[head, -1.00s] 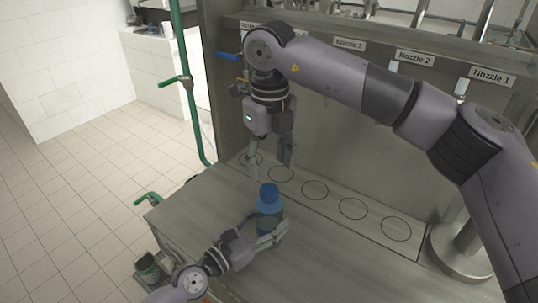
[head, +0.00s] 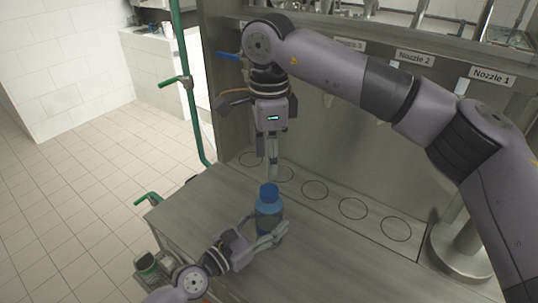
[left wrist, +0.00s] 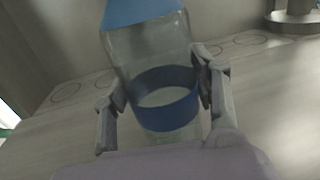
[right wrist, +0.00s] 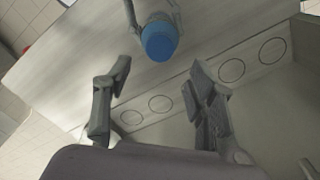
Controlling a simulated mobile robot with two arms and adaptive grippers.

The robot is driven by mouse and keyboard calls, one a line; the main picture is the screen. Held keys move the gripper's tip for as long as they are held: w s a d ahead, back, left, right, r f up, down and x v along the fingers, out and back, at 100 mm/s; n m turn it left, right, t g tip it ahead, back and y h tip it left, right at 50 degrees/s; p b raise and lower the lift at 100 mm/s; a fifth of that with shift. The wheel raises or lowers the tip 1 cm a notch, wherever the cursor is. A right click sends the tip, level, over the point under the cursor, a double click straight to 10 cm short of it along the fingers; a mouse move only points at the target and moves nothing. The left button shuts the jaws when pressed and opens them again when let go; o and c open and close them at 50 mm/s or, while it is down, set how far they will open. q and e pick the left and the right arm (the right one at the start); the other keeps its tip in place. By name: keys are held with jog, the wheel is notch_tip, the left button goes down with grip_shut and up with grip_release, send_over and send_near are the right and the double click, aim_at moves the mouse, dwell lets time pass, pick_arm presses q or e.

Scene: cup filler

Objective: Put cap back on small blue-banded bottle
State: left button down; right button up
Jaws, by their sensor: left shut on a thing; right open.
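The bottle (head: 268,222) has clear walls and a blue band, and stands on the counter (head: 205,215). A blue cap (head: 268,190) sits on its top. The band (left wrist: 165,98) shows between my left fingers in the left wrist view. My left gripper (head: 272,238) is shut on the bottle from the front. My right gripper (head: 272,172) is above the cap, pointing down. In the right wrist view the right fingers (right wrist: 160,90) are apart and empty. The cap (right wrist: 159,38) lies beyond them, not between them. Whether the cap is fully seated I cannot tell.
Behind the bottle a row of circles (head: 315,189) marks the steel filler base under labelled nozzles (head: 415,57). A round metal post base (head: 462,250) stands at the right. A basket with a jar (head: 150,265) hangs at the counter's left edge. The counter around the bottle is clear.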

aim_at(269, 189)
jog(key=shift+f, duration=0.1)
jog(key=shift+f, duration=3.9)
jog(key=shift+c, duration=0.2)
grip_shut()
jog(key=m, duration=0.4)
jog(key=shift+w, duration=0.1)
jog(key=m, duration=0.4)
jog(key=shift+m, duration=0.3)
jog(key=shift+o, duration=0.7)
grip_release()
jog(key=shift+r, duration=0.1)
notch_tip(269, 189, up, 12)
